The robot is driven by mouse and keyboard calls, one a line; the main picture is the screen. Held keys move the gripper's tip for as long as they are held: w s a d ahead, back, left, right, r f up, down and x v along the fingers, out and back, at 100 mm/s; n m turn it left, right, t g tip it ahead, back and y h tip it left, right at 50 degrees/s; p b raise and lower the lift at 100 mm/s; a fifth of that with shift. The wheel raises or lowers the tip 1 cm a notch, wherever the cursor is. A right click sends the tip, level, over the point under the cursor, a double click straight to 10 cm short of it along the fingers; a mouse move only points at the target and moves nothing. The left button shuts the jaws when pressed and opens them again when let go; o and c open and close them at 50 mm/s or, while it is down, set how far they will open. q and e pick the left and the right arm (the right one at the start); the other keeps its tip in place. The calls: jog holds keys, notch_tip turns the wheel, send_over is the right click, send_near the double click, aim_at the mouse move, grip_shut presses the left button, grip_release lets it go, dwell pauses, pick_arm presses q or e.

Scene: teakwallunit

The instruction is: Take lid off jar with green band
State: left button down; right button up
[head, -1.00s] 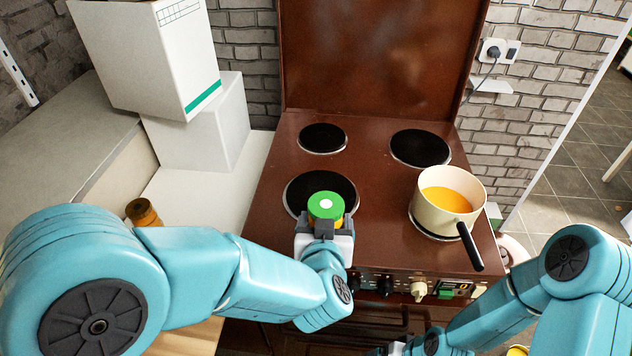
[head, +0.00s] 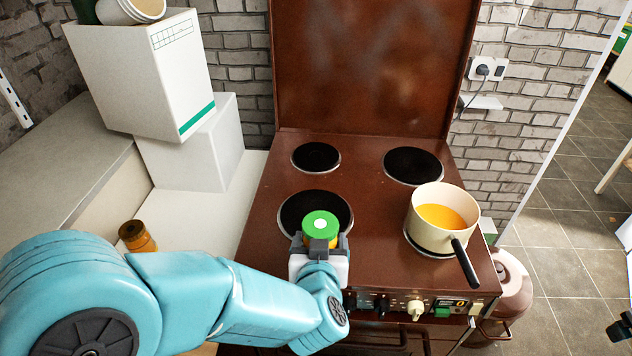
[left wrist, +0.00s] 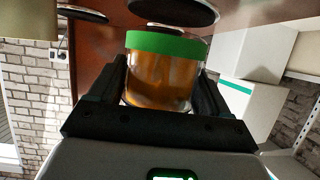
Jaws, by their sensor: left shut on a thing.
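A small jar with a green lid or band on top (head: 321,225) stands in my left gripper (head: 320,243), above the front edge of the stove. The lid has a white dot in its middle. In the left wrist view the clear jar with amber contents (left wrist: 158,78) is upright with a wide green band (left wrist: 163,42) at its top. The two dark fingers of my left gripper (left wrist: 160,90) are on either side of the jar body, shut on it. The lid is on the jar.
The brown stove (head: 370,215) carries a cream pot (head: 422,217) of orange liquid, its black handle towards the front. White boxes (head: 150,75) are stacked at left. An amber bottle (head: 137,237) stands on the counter behind my left arm. A dark part (head: 622,328) shows at the right edge.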

jog(key=s+d+r+m+g+h, duration=0.1)
jog(key=s+d+r+g+h, duration=0.1)
jog(key=s+d+r, duration=0.5)
jog(key=s+d+r+m+g+h, duration=0.1)
jog(key=s+d+r+m+h, duration=0.15)
jog(key=r, duration=0.85)
jog(key=w+a+m+t+y, duration=0.1)
jog(key=w+a+y, duration=0.1)
jog(key=w+a, duration=0.5)
jog(key=w+a+m+t+y, duration=0.1)
jog(key=w+a, duration=0.3)
jog(key=w, duration=0.6)
jog(key=w+a+y, duration=0.2)
jog(key=w+a, duration=0.4)
jog(key=a, duration=0.3)
jog(key=w+a+y, duration=0.1)
jog(key=w+a, duration=0.6)
jog(key=a, duration=0.3)
notch_tip(320, 180, up, 2)
jog(key=g+y, duration=0.1)
jog(key=y, duration=0.2)
send_over(316, 223)
jog(key=shift+w+d+m, duration=0.2)
jog(key=shift+d+m, duration=0.05)
jog(key=shift+m, duration=0.1)
jog(key=shift+s+a+f, duration=0.1)
jog(key=shift+s+a, duration=0.1)
jog(key=shift+a, duration=0.1)
jog(key=shift+f, duration=3.85)
